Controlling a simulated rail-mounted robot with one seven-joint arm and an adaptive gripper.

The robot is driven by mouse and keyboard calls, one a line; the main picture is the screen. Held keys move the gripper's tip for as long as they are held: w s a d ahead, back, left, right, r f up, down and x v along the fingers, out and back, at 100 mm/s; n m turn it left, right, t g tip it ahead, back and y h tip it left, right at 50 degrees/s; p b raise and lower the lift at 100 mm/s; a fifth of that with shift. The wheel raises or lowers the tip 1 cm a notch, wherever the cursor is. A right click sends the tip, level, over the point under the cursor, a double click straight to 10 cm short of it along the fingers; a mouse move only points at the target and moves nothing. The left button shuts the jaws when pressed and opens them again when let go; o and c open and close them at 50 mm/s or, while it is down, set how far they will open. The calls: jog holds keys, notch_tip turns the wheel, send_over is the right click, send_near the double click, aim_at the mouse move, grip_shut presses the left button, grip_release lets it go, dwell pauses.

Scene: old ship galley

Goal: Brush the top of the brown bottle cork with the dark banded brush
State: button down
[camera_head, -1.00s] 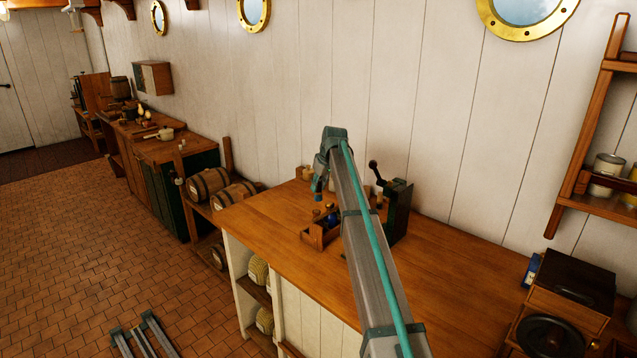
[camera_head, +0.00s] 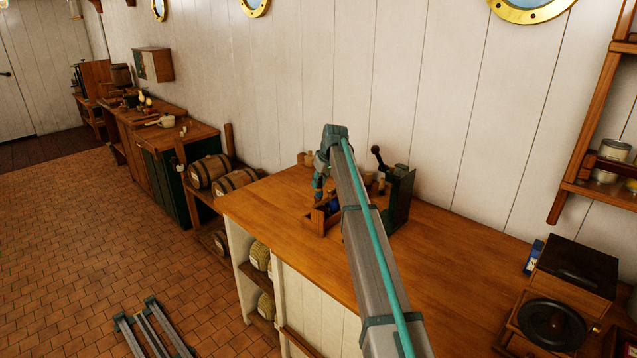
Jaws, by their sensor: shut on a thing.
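My gripper (camera_head: 318,192) is small in the head view, pointing down at the end of my arm. It is low over the left part of a small wooden crate (camera_head: 318,222) on the counter and partly covers it. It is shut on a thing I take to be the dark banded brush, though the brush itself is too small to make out. Dark bottles (camera_head: 334,203) stand in the crate, partly behind my arm. I cannot tell the brown bottle's cork apart, nor whether anything touches it.
A dark green machine with a lever (camera_head: 398,197) stands just right of the crate, close to my arm. The counter (camera_head: 262,200) left of the crate is clear.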

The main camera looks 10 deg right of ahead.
jog(key=shift+s+a, duration=0.55)
jog(key=shift+a, duration=0.15)
jog(key=shift+w+d, duration=0.75)
jog(key=shift+d, duration=0.15)
jog(key=shift+r+p, duration=1.15)
jog(key=shift+r, duration=2.95)
